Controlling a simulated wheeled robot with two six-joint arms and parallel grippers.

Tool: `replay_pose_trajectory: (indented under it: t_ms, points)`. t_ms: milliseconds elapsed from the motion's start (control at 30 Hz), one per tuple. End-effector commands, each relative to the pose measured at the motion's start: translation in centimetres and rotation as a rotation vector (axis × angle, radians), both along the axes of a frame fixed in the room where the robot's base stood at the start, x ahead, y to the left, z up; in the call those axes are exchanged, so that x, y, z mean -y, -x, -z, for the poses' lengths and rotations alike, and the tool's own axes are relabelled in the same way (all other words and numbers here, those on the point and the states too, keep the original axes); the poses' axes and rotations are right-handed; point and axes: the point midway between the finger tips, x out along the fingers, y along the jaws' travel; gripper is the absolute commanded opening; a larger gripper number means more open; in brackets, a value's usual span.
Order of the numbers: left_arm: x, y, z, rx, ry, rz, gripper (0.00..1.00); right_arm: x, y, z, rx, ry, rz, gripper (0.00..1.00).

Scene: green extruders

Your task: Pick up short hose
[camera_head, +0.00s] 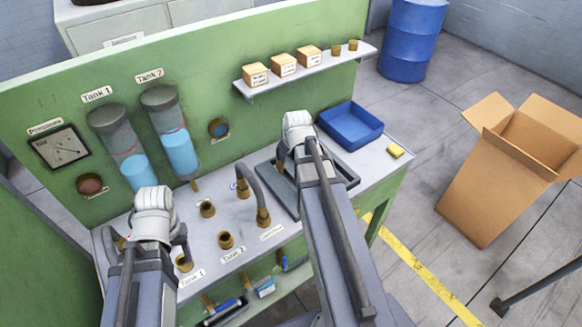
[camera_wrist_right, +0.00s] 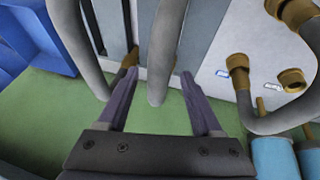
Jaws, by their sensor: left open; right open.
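A grey hose (camera_wrist_right: 162,55) runs between the spread fingers of my right gripper (camera_wrist_right: 158,88) in the right wrist view, with no visible grip on it. Another grey hose (camera_wrist_right: 75,45) lies left of the fingers. I cannot tell which of these is the short hose. In the head view my right arm hides its fingers and much of the dark grey tray (camera_head: 272,183) below. A bent grey hose with brass ends (camera_head: 252,190) stands on the bench and shows in the wrist view (camera_wrist_right: 246,105). My left gripper (camera_head: 153,240) is open above the bench's left part, its tips mostly hidden.
Brass sockets (camera_head: 225,240) stand on the bench. A green panel with tanks (camera_head: 180,150) and a shelf of small boxes (camera_head: 283,65) rises behind. A cardboard box (camera_head: 500,180) is on the floor.

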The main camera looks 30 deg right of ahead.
Motion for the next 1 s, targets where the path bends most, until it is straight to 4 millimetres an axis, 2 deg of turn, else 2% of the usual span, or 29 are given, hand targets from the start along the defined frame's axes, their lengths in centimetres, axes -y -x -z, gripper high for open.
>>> replay_pose_trajectory:
  t_ms: [33,233,567,1000]
  points:
    - [0.0,0.0,1.2,0.000,0.000,0.001,0.50,0.3,-0.3,1.2,0.000,0.000,0.001,0.67]
    - [0.0,0.0,3.5,0.000,-0.001,0.007,0.50,0.8,-1.2,3.5,0.000,0.000,0.000,0.67]
    - [0.0,0.0,3.6,0.000,-0.002,0.009,0.50,0.8,-1.4,3.6,0.000,0.000,0.000,0.67]
    - [0.0,0.0,3.6,0.000,-0.002,0.008,0.50,0.8,-1.4,3.6,0.000,0.000,0.000,0.17]
